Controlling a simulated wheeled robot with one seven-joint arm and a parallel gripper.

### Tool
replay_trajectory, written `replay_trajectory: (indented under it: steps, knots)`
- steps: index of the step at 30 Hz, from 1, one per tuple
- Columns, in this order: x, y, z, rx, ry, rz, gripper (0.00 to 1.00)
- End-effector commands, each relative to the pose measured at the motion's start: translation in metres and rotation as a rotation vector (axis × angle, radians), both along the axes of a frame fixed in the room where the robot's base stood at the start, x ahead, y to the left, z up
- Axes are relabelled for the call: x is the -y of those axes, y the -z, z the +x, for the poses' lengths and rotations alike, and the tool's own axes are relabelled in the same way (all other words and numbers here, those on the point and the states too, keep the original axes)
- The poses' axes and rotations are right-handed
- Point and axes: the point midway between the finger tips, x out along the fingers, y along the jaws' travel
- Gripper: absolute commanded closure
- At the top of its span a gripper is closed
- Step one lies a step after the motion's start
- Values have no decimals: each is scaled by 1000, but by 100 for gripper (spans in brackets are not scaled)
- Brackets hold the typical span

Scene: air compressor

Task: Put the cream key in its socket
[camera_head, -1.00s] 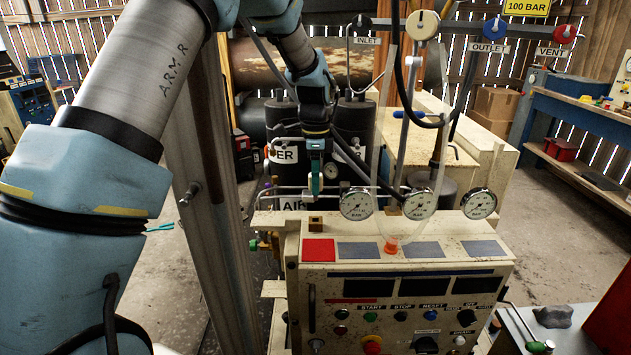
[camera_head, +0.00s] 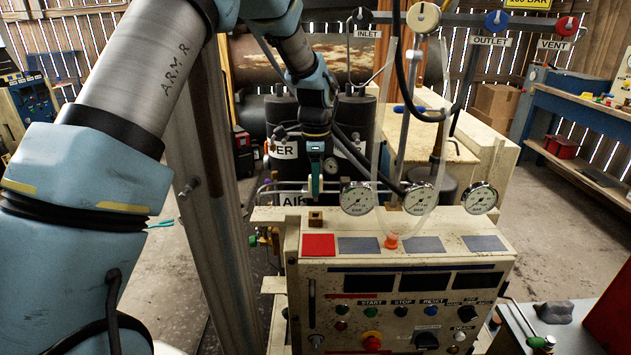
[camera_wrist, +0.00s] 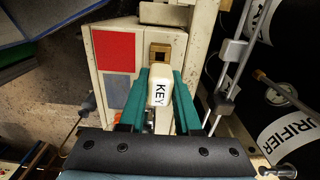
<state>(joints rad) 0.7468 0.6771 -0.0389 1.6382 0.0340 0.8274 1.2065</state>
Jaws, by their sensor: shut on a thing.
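The cream key (camera_wrist: 160,90), a block marked KEY, is held between the two green fingers of my gripper (camera_wrist: 160,77) in the wrist view. My gripper is shut on it. The brass square socket (camera_wrist: 160,53) with a dark opening lies just beyond the key's far end; whether they touch cannot be told. In the head view my gripper (camera_head: 316,186) hangs over the back left of the cream console, above the small brass socket (camera_head: 316,217). The key is not clearly visible there, apparently hidden by the finger.
The cream console (camera_head: 400,262) carries a red square (camera_head: 319,245), grey plates and several buttons. Gauges (camera_head: 357,198) stand along its back edge, right of my gripper. A clear hose ends at an orange fitting (camera_head: 391,241). Black cylinders (camera_head: 283,125) and pipes stand behind.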

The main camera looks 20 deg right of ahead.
Motion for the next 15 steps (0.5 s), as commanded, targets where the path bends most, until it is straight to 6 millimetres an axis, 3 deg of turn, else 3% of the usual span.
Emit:
replay_trajectory:
  steps: [15]
  knots:
    - [0,21,0,0,0,0,100]
